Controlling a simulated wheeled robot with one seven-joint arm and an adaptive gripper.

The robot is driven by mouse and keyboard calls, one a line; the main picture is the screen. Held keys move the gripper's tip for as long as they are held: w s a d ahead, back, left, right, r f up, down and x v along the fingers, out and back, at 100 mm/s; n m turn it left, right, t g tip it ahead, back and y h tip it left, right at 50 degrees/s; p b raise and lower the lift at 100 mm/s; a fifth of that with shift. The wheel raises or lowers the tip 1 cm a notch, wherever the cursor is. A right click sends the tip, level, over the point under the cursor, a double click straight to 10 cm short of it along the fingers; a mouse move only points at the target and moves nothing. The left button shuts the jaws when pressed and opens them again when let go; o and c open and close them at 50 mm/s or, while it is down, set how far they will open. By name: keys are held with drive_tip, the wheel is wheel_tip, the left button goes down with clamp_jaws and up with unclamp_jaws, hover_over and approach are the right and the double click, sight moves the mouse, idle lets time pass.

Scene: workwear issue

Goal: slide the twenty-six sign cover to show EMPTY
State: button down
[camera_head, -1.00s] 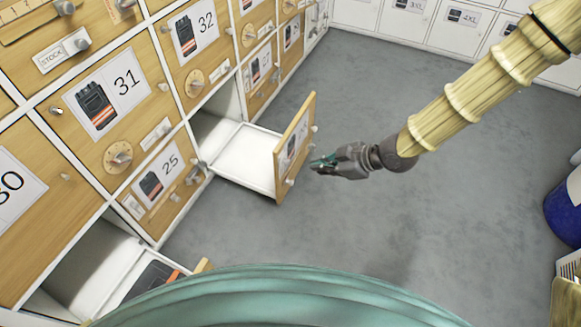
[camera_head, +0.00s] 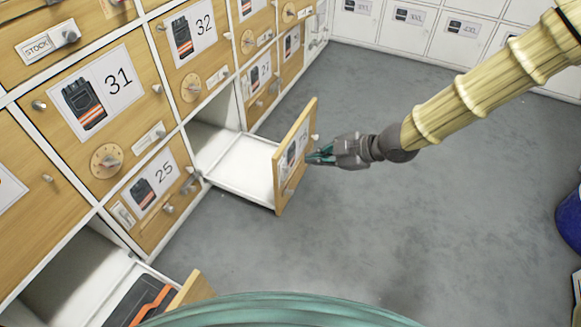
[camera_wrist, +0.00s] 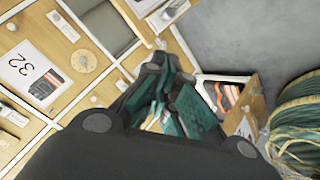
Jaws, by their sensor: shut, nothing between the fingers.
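An empty drawer (camera_head: 238,170) is pulled out to the right of drawer 25 (camera_head: 152,187). Its wooden front (camera_head: 283,178) carries a picture label, seen at a steep slant, and small pale knobs; its number and the sign cover's position cannot be read. My gripper (camera_head: 312,157) is shut, with its teal fingertips at the outer face of this front, seemingly beside the label. Whether they touch it I cannot tell. In the wrist view my gripper (camera_wrist: 165,105) also looks shut, and nothing shows held.
Drawers 31 (camera_head: 88,110) and 32 (camera_head: 195,40) are closed. A lower drawer with dark and orange workwear (camera_head: 145,300) stands open at the bottom left. White lockers (camera_head: 410,25) line the back.

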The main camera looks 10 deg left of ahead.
drive_tip(key=b, duration=0.8)
hover_over(286, 169)
drive_tip(key=s+d, duration=0.2)
drive_tip(key=s, duration=0.1)
wheel_tip(286, 169, down, 8)
drive_tip(key=shift+w+a+f+b, duration=0.15)
drive_tip(key=shift+w+f+b, duration=0.15)
drive_tip(key=shift+w+f, duration=0.45)
drive_tip(key=shift+s+f, duration=0.1)
drive_tip(key=shift+s, duration=0.05)
